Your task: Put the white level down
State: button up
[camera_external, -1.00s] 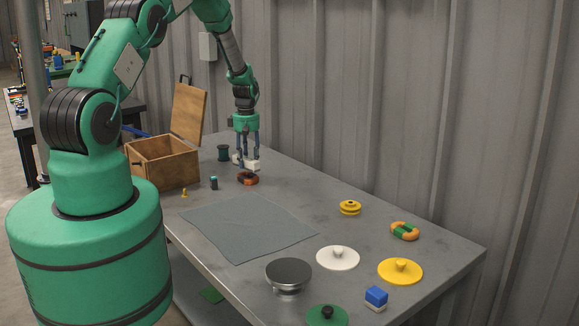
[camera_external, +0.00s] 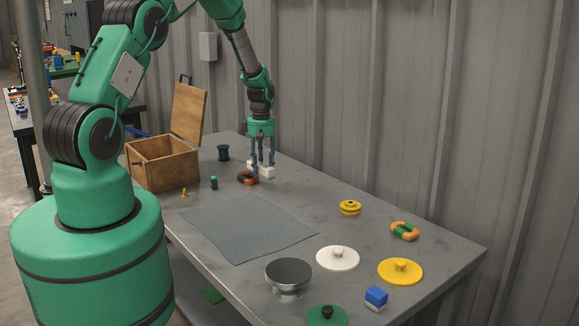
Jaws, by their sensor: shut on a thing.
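The white level (camera_external: 268,173) is a small white block between the fingers of my gripper (camera_external: 262,165), near the far end of the grey table. My gripper points straight down and is shut on it. The fingers hide the middle of the level, so it shows as white parts on both sides. The level is at or just above the table top; I cannot tell whether it touches. An orange and black piece (camera_external: 247,178) lies just left of it in the picture.
An open wooden box (camera_external: 163,165), a dark spool (camera_external: 223,153) and a small dark bottle (camera_external: 214,183) stand to the left. A grey mat (camera_external: 248,228) lies in front. A yellow spool (camera_external: 349,208) stands to the right, with bare table between.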

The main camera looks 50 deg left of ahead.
jog(key=shift+m, duration=0.5)
jog(key=d+b, duration=0.1)
jog(key=d, duration=0.2)
jog(key=s+d+b, duration=0.1)
jog(key=d, duration=0.3)
jog(key=s+d+b, duration=0.1)
jog(key=d, duration=0.3)
jog(key=shift+d, duration=0.1)
jog(key=shift+w, duration=0.1)
jog(key=b, duration=0.2)
send_over(300, 183)
jog(key=s, duration=0.1)
jog(key=shift+d+f, duration=0.15)
jog(key=shift+f, duration=0.65)
jog(key=shift+w+a, duration=0.25)
jog(key=shift+w, duration=0.35)
jog(key=shift+f+b, duration=0.75)
jog(key=shift+f, duration=0.95)
jog(key=shift+f, duration=0.15)
